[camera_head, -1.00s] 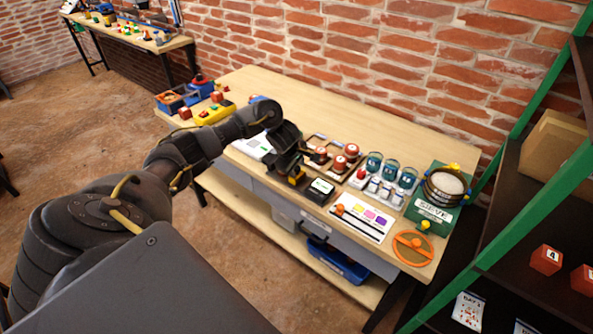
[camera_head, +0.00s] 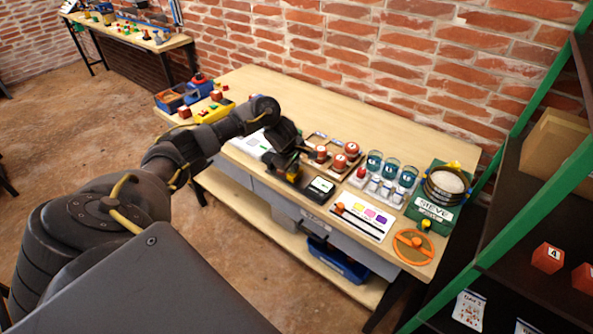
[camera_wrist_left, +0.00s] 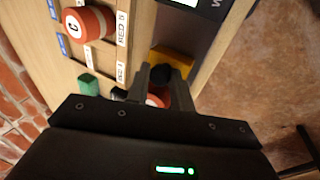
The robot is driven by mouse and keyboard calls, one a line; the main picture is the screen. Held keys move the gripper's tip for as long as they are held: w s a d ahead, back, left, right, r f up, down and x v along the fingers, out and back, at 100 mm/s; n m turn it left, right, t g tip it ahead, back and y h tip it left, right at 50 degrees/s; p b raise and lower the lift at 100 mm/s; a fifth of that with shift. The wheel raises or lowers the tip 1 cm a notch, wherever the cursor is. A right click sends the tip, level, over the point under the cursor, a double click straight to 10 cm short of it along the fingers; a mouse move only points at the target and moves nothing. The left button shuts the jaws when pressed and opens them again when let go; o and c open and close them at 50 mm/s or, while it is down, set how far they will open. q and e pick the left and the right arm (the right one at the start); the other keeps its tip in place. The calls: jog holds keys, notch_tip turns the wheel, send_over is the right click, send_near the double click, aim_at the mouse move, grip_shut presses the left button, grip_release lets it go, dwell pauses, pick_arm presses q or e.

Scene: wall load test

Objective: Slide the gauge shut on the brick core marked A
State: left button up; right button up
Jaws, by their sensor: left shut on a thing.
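The gauge (camera_head: 320,188) is a dark flat device with a pale display, on the workbench. A yellow block (camera_wrist_left: 176,60) on it shows between my left fingers in the left wrist view, with a black knob in front of it. My left gripper (camera_head: 291,166) is shut at this slider; the exact contact is partly hidden. A red core (camera_wrist_left: 156,98) shows partly behind the fingers; its letter is hidden, so I cannot tell if it is A. A red core marked C (camera_wrist_left: 84,24) sits in the wooden tray. My right gripper is not in view.
Teal-topped jars (camera_head: 391,167), a green sieve stand (camera_head: 436,208) and an orange ring (camera_head: 413,247) stand to the right on the workbench. A green-framed shelf (camera_head: 520,135) is at the far right. The back strip of the bench (camera_head: 330,105) is clear.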

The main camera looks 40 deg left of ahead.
pick_arm(q)
jog(key=shift+a+f+b, duration=0.1)
jog(key=shift+a+b, duration=0.8)
jog(key=shift+a, duration=0.15)
jog(key=o, duration=0.9)
jog(key=shift+a, duration=0.1)
jog(key=shift+c, duration=0.2)
jog(key=shift+r+p, duration=0.65)
jog(key=shift+r, duration=0.3)
notch_tip(320, 180, up, 5)
jog(key=p, duration=0.3)
jog(key=shift+r, duration=0.15)
